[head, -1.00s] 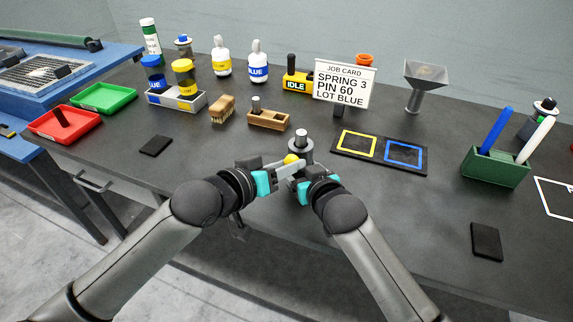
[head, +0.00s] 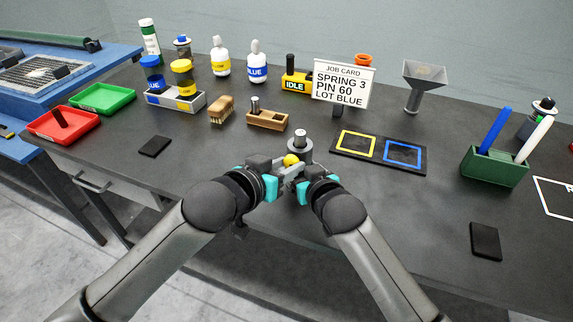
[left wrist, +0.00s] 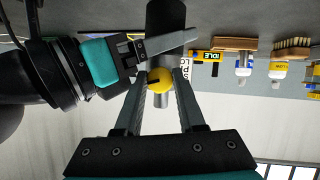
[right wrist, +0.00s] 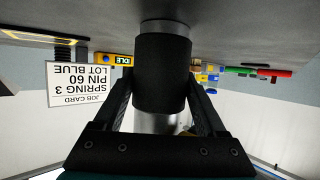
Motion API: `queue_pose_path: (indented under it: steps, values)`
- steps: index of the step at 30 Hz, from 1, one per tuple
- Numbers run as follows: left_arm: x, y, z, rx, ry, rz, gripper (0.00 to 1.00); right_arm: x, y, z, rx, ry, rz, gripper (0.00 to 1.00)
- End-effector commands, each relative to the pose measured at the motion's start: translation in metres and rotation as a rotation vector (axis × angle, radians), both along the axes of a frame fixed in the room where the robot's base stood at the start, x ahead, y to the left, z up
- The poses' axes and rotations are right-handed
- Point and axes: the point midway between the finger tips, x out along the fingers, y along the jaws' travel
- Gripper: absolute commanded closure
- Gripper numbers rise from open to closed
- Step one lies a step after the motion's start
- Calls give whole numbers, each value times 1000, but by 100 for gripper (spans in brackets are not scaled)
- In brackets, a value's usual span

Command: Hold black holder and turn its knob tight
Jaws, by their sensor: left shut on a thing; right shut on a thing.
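The black holder (right wrist: 162,75) is an upright dark cylinder with a grey end, and my right gripper (right wrist: 161,88) is shut on it, one finger on each side. In the head view its grey top (head: 300,144) shows with a short pin; most of its body is hidden by my grippers. The yellow knob (left wrist: 159,80) is a small ball with a dark mark on the holder's side. My left gripper (left wrist: 162,88) is shut on the knob, its fingers on either side. The knob (head: 291,160) also shows in the head view, between the two grippers.
A wooden block with a pin (head: 268,119) and a brush (head: 222,110) lie behind the grippers. A black board with yellow and blue squares (head: 380,163) is to the right, the job card (head: 344,85) behind. The bench front is clear around a dark pad (head: 486,241).

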Motion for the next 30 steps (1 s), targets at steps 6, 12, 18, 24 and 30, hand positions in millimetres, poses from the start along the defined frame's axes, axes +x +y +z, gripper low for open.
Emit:
queue_pose_path:
  steps: [6, 12, 18, 24, 30]
  values:
    - [-1, -1, 1, -4, 0, -4, 49, 0, 0, -1, -1, 3, -1, 100]
    - [-1, -1, 0, -3, 1, -3, 49, 0, 0, -1, -1, 3, -1, 100]
    - [-12, 6, 5, -3, 1, -3, 49, 0, 0, -1, -2, 2, -1, 100]
    - [-35, 19, 17, -3, 1, -2, 49, 0, 0, -1, -1, 2, -1, 100]
    - [-53, 29, 26, -3, 0, -1, 49, 0, 0, -1, -1, 2, -1, 100]
